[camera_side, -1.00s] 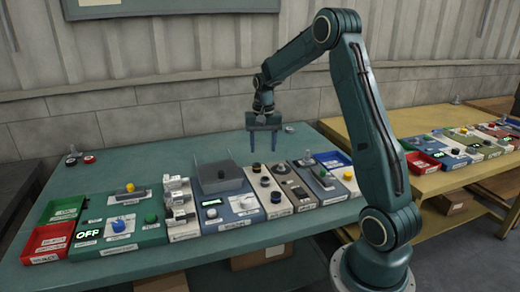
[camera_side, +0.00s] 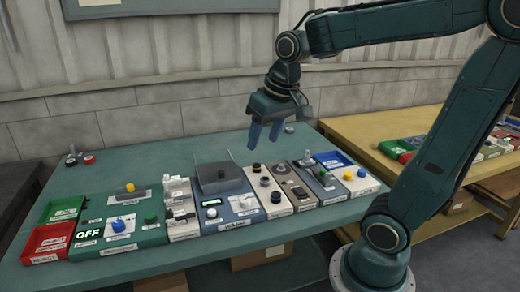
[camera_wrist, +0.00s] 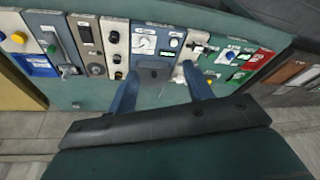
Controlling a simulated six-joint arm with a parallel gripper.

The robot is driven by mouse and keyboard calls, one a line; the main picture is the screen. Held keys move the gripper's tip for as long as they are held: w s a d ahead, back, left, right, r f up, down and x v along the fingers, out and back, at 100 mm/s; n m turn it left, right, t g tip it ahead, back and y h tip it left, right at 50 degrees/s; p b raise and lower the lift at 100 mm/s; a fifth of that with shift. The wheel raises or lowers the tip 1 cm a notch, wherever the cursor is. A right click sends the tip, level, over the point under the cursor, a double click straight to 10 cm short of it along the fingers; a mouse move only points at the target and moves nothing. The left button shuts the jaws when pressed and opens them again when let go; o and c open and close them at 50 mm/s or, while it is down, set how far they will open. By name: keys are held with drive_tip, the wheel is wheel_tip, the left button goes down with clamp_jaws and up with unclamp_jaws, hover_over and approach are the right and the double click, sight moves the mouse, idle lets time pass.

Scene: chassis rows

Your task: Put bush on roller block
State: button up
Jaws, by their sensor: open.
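My gripper (camera_side: 264,134) is open and empty, tilted in the air above the back middle of the green table. Its two blue fingers also show apart in the wrist view (camera_wrist: 160,72). I cannot tell for sure which part is the bush or which is the roller block, as the labels are too small to read. A pale block unit with stepped grey parts (camera_side: 180,206) stands left of centre. Beside it is a blue-grey unit (camera_side: 233,215) with a grey box (camera_side: 218,184) on it. A white unit with black round parts (camera_side: 265,183) stands to its right.
A green unit with an OFF display (camera_side: 88,236) and red (camera_side: 47,244) and green (camera_side: 62,210) trays are at left. A blue tray (camera_side: 333,159) is at right. The table's back strip (camera_side: 130,168) is mostly clear. A second yellow table (camera_side: 365,130) stands behind at right.

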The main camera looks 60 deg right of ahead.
drive_tip(key=s+a+n+t, duration=0.2)
drive_tip(key=s+a+n, duration=0.2)
drive_tip(key=s, duration=0.6)
drive_tip(key=shift+s+a+f+y, duration=0.15)
drive_tip(key=shift+a+f+y, duration=0.25)
drive_tip(key=shift+a, duration=0.85)
